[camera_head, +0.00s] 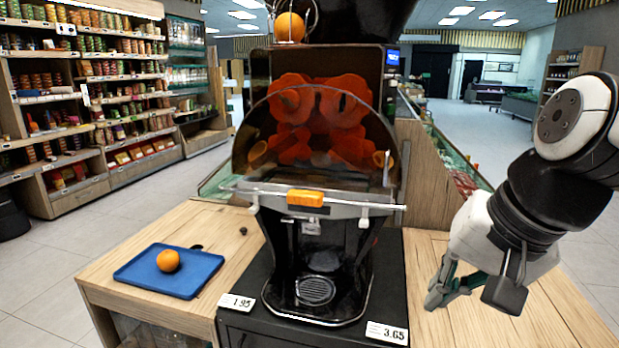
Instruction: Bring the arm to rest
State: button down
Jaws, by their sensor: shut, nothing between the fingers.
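My gripper (448,292) is at the right of the head view, low over the wooden counter to the right of the juicer. It points down and left, its fingers are shut, and it holds nothing. My arm comes in from the right edge. The juicer (318,130) stands in the middle with red-orange parts behind a dark clear cover. An orange tap handle (305,198) sits at its front. One orange (289,27) is in the wire basket on top. Another orange (168,261) lies on the blue tray (205,277) at the left.
The wooden counter (425,250) has bare room right of the juicer, around my gripper. Two price tags (387,333) stand at the front of the black base. Stocked shelves (100,90) are at the far left, with open tiled floor between.

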jog(key=s+d+n+t+h, duration=0.1)
jog(key=s+d+n+h, duration=0.15)
jog(key=s+n, duration=0.4)
jog(key=s+r+m+g+p, duration=0.1)
jog(key=s+r+p, duration=0.7)
jog(key=p, duration=0.3)
jog(key=shift+s+r+p, duration=0.35)
jog(key=shift+d, duration=0.1)
